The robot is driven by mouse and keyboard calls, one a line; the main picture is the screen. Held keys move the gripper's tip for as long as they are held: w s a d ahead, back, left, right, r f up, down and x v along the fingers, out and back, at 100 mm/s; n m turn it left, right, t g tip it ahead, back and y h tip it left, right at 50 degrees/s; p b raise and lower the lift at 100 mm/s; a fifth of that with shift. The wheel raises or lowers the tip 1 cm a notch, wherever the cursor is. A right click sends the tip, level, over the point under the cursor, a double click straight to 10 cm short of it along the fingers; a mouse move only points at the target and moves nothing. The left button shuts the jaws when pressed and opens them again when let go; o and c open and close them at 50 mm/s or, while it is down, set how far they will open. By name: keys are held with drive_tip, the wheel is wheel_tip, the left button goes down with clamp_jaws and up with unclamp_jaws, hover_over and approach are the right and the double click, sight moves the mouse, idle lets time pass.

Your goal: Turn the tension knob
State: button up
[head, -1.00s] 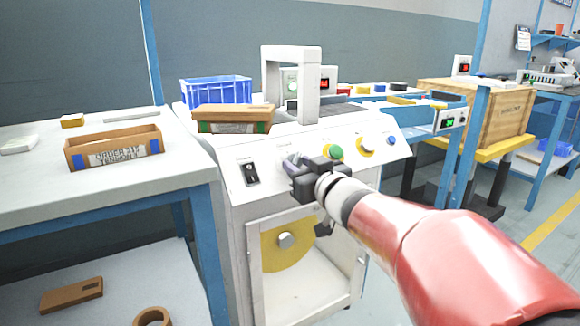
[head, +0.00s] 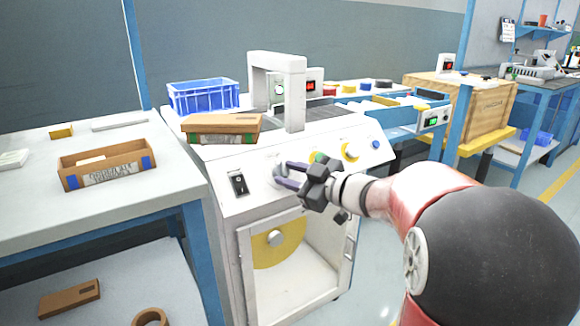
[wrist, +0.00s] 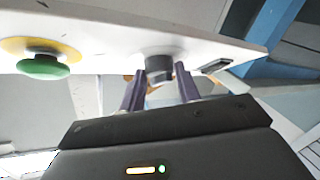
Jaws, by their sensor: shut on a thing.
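The tension knob (wrist: 158,68) is a small grey cylinder on the machine's white front panel (wrist: 110,45). In the wrist view it sits between the two purple-grey fingers of my gripper (wrist: 160,84), which are shut on it. In the head view my gripper (head: 284,174) reaches the panel from the right, its fingers at the knob between the black rocker switch (head: 238,182) and the green button (head: 318,157). The fingers partly hide the knob there, and I cannot read its angle.
The green button (wrist: 43,66) and rocker switch (wrist: 216,66) flank the knob. A yellow-ringed dial (head: 350,150) and a blue button (head: 376,144) are farther right. Cardboard boxes and a blue crate (head: 203,95) stand behind and left. Below is an open compartment (head: 305,270).

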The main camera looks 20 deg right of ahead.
drive_tip(key=shift+w+d+n+g+y+p, duration=0.1)
drive_tip(key=shift+n+g+y+p, duration=0.3)
drive_tip(key=shift+n, duration=0.3)
drive_tip(key=shift+d+n+g+y+p, duration=0.1)
drive_tip(key=shift+n+g+y+p, duration=0.15)
drive_tip(key=shift+n+g, duration=0.35)
drive_tip(key=o, duration=1)
drive_tip(key=shift+c, duration=0.2)
drive_tip(key=v, duration=0.7)
drive_tip(key=shift+s+d, duration=0.25)
drive_tip(key=shift+r, duration=0.1)
